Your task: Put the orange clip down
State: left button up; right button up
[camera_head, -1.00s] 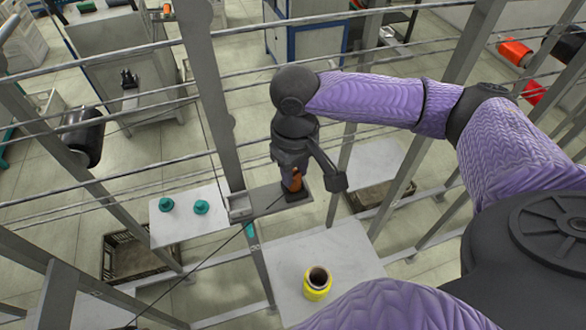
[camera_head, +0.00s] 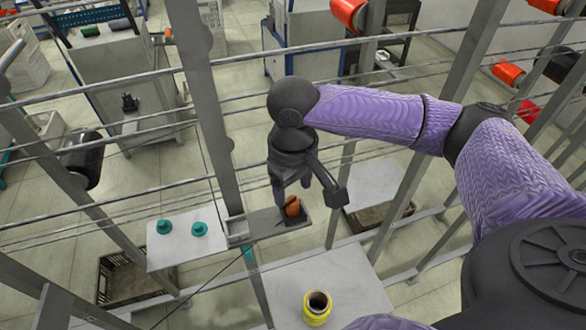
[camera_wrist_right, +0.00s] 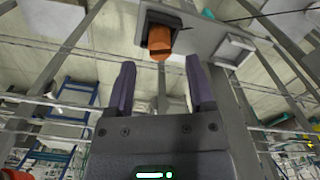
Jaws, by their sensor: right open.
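The orange clip (camera_head: 293,207) rests in a dark holder at the end of a grey metal bracket (camera_head: 265,222) in the head view. In the right wrist view the orange clip (camera_wrist_right: 159,42) sits against the dark holder, just beyond the fingertips. My right gripper (camera_head: 291,190) is directly above the clip. In the wrist view its two fingers (camera_wrist_right: 159,72) are spread apart with nothing between them, and a gap shows between them and the clip. My left gripper is out of view.
A yellow spool (camera_head: 317,308) stands on a pale platform (camera_head: 352,285) in front. Two teal pieces (camera_head: 182,228) sit on a white plate (camera_head: 170,252) at left. Metal posts (camera_head: 205,110) and horizontal rails surround the arm. A dark crate (camera_head: 125,280) is below left.

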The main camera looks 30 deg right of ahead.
aim_at(293, 200)
notch_tip(293, 200, up, 9)
jog(key=shift+r, duration=0.15)
